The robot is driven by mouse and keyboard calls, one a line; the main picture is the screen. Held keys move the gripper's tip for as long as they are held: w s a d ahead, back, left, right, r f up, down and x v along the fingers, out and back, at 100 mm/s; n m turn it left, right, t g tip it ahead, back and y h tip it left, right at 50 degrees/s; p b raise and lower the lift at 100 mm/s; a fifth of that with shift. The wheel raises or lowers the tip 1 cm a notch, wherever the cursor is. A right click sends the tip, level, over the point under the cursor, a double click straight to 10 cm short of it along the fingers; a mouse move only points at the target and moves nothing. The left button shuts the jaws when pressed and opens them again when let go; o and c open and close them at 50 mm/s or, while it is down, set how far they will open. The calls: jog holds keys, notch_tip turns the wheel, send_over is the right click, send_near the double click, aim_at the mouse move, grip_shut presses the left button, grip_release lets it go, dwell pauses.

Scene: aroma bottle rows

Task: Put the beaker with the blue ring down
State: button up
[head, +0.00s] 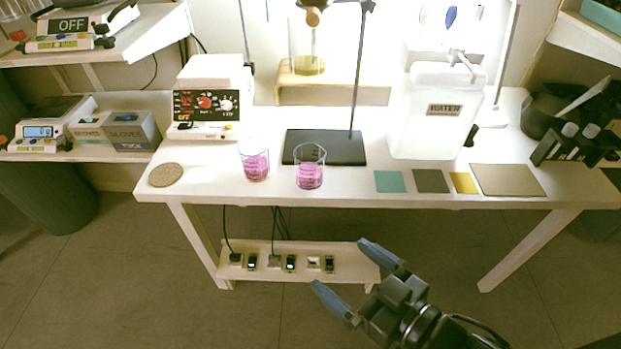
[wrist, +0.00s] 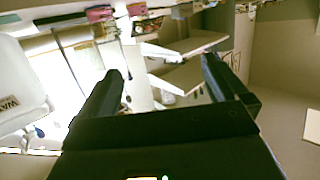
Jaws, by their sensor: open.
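Two glass beakers with pink-purple liquid stand upright on the white table in the head view: a left beaker (head: 256,165) and a right beaker (head: 309,172). They are apart, near the front edge. I cannot clearly make out a blue ring on either one. My gripper (head: 341,265) is open and empty, in front of the table and apart from both beakers. In the wrist view its two fingers (wrist: 160,68) are spread with nothing between them, and neither beaker can be made out there.
On the table (head: 222,178) are a hotplate device (head: 207,105), a stand base (head: 324,147), a water container (head: 435,115), a round cork mat (head: 166,175) and flat squares, including a teal one (head: 390,181). A low shelf (head: 345,262) with small devices sits below.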

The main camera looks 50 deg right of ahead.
jog(key=w+d+f+m+h+b, duration=0.1)
jog(key=w+d+f+h+b, duration=0.15)
jog(key=w, duration=0.25)
jog(key=w+d+f+m+h+b, duration=0.1)
jog(key=w+d+f, duration=0.1)
jog(key=w+d, duration=0.25)
jog(key=m+h+b, duration=0.2)
jog(key=m+h, duration=0.1)
jog(key=h, duration=0.1)
send_near(305, 146)
jog(key=shift+w+d+r, duration=0.15)
jog(key=shift+w+d, duration=0.1)
jog(key=shift+w, duration=0.3)
jog(key=p+x, duration=0.1)
jog(key=x, duration=0.2)
jog(key=shift+w+d+r, duration=0.1)
jog(key=shift+p+x, duration=0.65)
jog(key=shift+x, duration=1.55)
jog(key=shift+f, duration=0.2)
jog(key=shift+c, duration=0.5)
